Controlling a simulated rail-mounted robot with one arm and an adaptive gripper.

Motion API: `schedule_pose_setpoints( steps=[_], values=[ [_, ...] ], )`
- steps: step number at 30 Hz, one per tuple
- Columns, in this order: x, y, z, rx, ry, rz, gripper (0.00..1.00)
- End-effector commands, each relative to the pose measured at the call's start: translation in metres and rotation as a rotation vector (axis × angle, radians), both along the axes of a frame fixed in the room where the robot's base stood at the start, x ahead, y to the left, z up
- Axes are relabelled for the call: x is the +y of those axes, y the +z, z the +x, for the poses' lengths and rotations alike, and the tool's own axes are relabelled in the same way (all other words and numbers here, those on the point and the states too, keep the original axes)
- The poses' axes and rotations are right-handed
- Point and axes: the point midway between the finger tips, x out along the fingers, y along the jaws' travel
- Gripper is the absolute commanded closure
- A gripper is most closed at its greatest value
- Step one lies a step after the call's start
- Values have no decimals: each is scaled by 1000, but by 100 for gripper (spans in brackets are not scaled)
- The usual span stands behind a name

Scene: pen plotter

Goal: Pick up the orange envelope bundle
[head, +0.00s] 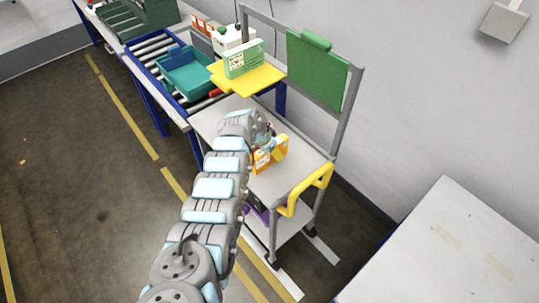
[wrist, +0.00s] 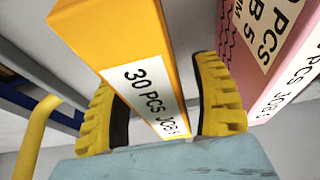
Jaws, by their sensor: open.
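The orange envelope bundle (wrist: 115,35) is an upright orange block with a white label reading "30 PCS" in the wrist view. My gripper (wrist: 160,90) is open, with one yellow-and-black finger on each side of the bundle. The right finger is very close to its side; I cannot tell whether it touches. The left finger shows a gap. In the head view the orange bundle (head: 262,160) stands on the grey cart top beside my gripper (head: 272,146), partly hidden by it.
A pink bundle (wrist: 285,60) with white labels stands close to the right finger. The grey cart (head: 285,183) has a yellow handle (head: 310,188) in front. Behind are a yellow platform (head: 262,83) with a green-and-white box (head: 243,60) and a teal bin (head: 188,75).

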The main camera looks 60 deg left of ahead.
Motion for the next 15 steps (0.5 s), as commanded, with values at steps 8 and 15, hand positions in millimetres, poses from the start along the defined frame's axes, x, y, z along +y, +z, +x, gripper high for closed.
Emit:
schedule_pose_setpoints(
  steps=[8,15],
  values=[
    [0,-2,0,0,0,0,35],
    [0,-1,0,0,0,0,52]
  ],
)
